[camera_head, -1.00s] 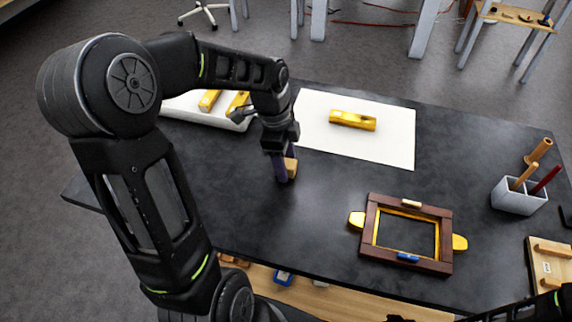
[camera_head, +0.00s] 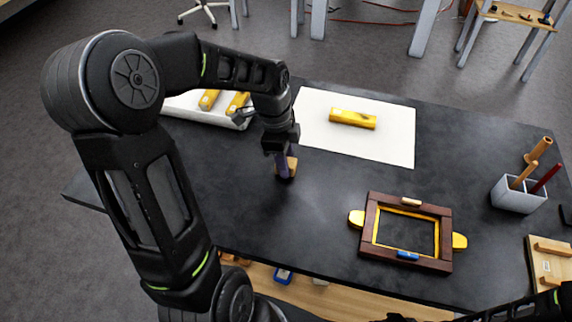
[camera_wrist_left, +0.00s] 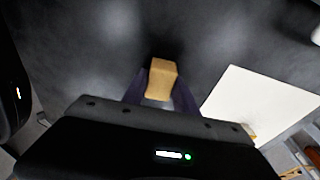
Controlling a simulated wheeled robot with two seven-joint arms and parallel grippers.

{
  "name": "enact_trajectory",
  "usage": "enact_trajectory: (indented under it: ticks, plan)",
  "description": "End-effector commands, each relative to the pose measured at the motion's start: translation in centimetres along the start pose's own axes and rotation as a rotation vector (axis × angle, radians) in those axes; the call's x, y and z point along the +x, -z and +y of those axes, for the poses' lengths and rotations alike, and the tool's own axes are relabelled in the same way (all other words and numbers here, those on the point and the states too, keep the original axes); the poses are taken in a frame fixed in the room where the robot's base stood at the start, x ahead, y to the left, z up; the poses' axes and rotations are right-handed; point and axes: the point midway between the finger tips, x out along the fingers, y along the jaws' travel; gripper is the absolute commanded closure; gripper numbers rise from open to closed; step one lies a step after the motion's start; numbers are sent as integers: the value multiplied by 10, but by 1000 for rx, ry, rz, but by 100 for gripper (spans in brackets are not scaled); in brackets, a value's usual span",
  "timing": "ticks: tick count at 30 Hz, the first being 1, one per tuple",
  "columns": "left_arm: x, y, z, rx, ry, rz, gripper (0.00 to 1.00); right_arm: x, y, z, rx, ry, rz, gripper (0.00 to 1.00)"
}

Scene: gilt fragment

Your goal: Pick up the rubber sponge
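The rubber sponge, a small tan block (camera_head: 292,166), is on the dark table below my left gripper. My left gripper (camera_head: 285,164) points down, with its purple fingers on either side of the sponge. In the left wrist view, the sponge (camera_wrist_left: 162,77) sits between the fingertips (camera_wrist_left: 161,90), and I see no clear gap on either side. The fingers look shut on it. The near finger hides part of the sponge in the head view. I cannot tell whether the sponge is clear of the table. My right gripper is not visible; only a dark part of my right arm shows at lower right.
A white sheet (camera_head: 393,149) with a golden block (camera_head: 353,119) lies behind. A white tray (camera_head: 182,108) with yellow pieces is at back left. A brown frame (camera_head: 374,220) lies front right, near a grey holder (camera_head: 515,200). The table (camera_head: 320,210) between is clear.

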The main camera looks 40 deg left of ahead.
Motion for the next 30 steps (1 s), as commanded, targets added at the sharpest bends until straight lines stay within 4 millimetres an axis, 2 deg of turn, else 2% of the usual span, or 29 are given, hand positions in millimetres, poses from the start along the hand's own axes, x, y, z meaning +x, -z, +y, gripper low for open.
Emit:
enact_trajectory:
  ticks: [2,12,23,26,30]
  plan:
    - [0,0,0,0,0,0,73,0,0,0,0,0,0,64]
    - [0,0,0,0,0,0,100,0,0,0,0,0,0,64]
    - [-3,0,0,0,1,0,100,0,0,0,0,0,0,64]
    - [-11,2,-1,0,3,0,100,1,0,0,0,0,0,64]
    - [-33,6,-1,1,6,1,100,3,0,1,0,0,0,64]
